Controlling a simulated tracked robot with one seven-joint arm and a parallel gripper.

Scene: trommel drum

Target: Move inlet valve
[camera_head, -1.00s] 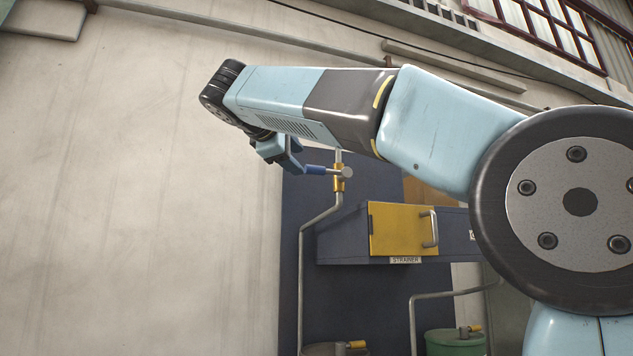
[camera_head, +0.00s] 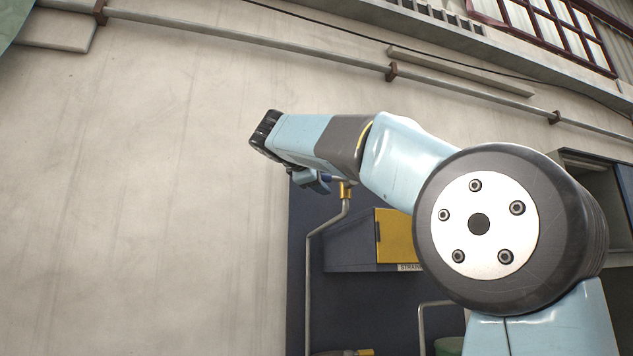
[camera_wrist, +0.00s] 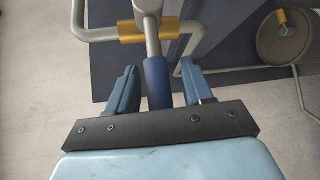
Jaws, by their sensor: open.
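The inlet valve is a brass-yellow body (camera_head: 345,190) on a grey pipe, high on the dark blue panel in the head view. In the wrist view its brass collar (camera_wrist: 168,28) sits on the bent pipe. Its lever has a blue grip (camera_wrist: 156,84) that points toward my wrist. My gripper (camera_wrist: 160,80) is open, with one blue finger on each side of the grip and visible gaps between. In the head view my gripper (camera_head: 313,180) is just left of the valve, and my arm hides most of the lever.
A dark box with a yellow door (camera_head: 396,236) stands below and right of the valve. A round lidded drum (camera_wrist: 284,36) with a small yellow-handled valve shows at upper right in the wrist view. The pale wall (camera_head: 150,220) on the left is clear.

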